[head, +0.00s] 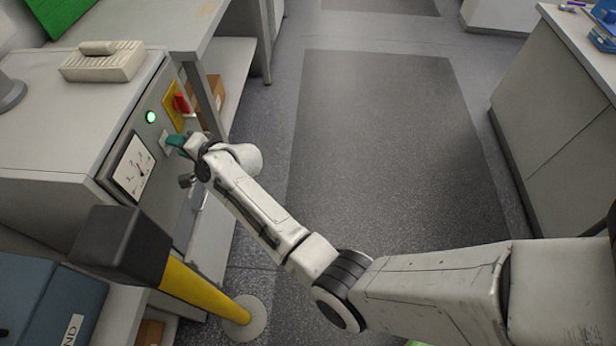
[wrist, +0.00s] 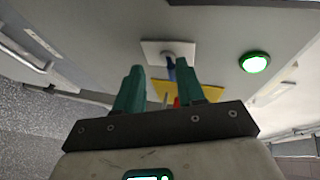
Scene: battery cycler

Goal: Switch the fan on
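A small blue switch lever (wrist: 170,63) stands out from a white square plate (wrist: 153,47) on the front panel of the cabinet (head: 151,125). My gripper (wrist: 160,66) is open, its two teal fingers apart with the lever showing between their tips. I cannot tell whether either finger touches it. In the head view my gripper (head: 176,142) is at the panel and hides most of the lever; the plate (head: 167,136) shows only in part. No fan and no readable switch label are in view.
A lit green lamp (head: 151,117), a red knob (head: 182,104) on a yellow plate (head: 171,112) and a dial meter (head: 133,166) are close by on the panel. A black-topped yellow post (head: 190,281) stands in front. Open floor (head: 390,150) lies to the right.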

